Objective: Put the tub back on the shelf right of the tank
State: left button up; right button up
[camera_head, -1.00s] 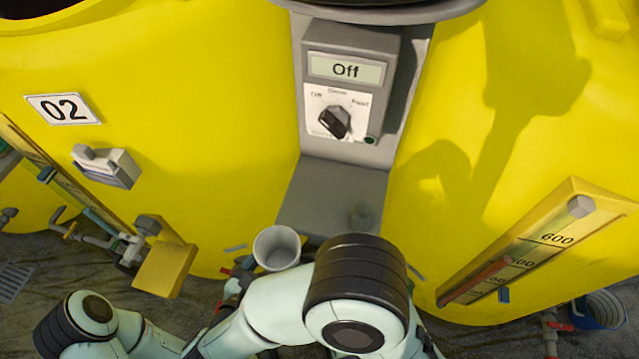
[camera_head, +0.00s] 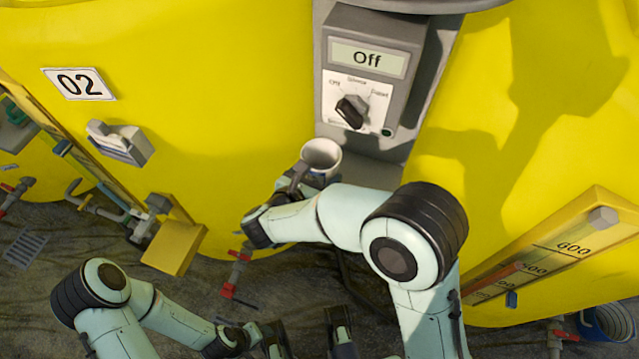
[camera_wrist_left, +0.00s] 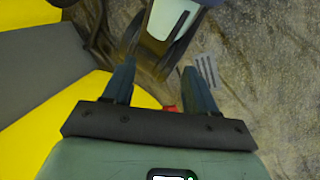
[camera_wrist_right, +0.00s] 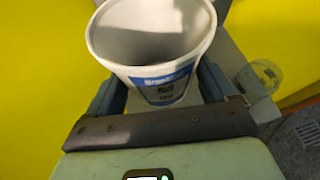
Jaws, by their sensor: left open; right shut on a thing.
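A white tub (camera_head: 322,157) with an open top is held in my right gripper (camera_head: 302,180), in front of the grey ledge (camera_head: 392,153) under the control box. In the right wrist view the tub (camera_wrist_right: 155,35) stands upright between the fingers, its blue-and-white label facing my wrist. I cannot tell whether its base touches the ledge (camera_wrist_right: 232,52). My left gripper (camera_head: 306,340) is open and empty, low at the bottom of the head view; its fingers (camera_wrist_left: 152,88) are apart in the left wrist view. Yellow tank walls (camera_head: 220,90) stand on both sides of the ledge.
The control box (camera_head: 365,70) reads "Off" above the ledge. A small clear cup (camera_wrist_right: 264,75) sits at the ledge's right side in the right wrist view. A yellow box (camera_head: 174,247), pipes and a red-handled valve (camera_head: 238,255) are low at left. A gauge (camera_head: 540,255) slopes at right.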

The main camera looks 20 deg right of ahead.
jog(key=shift+w+d, duration=0.55)
jog(key=shift+w, duration=0.2)
jog(key=shift+s+a+f, duration=0.1)
jog(key=shift+a+f, duration=0.05)
jog(key=shift+f, duration=0.6)
notch_tip(320, 180, down, 6)
jog(key=shift+r+b, duration=0.25)
jog(key=shift+b, duration=0.55)
pick_arm(q)
jog(key=shift+w+a+f+t, duration=0.2)
jog(key=shift+w+a+f, duration=0.1)
jog(key=shift+w+f, duration=0.3)
jog(key=shift+w+a+f+t, duration=0.25)
jog(key=shift+w+f, duration=0.1)
jog(key=shift+w, duration=0.3)
pick_arm(e)
jog(key=shift+f, duration=0.2)
jog(key=o, duration=1.8)
pick_arm(q)
jog(key=shift+w+a+f, duration=0.15)
jog(key=shift+w+f, duration=0.05)
jog(key=shift+w, duration=0.05)
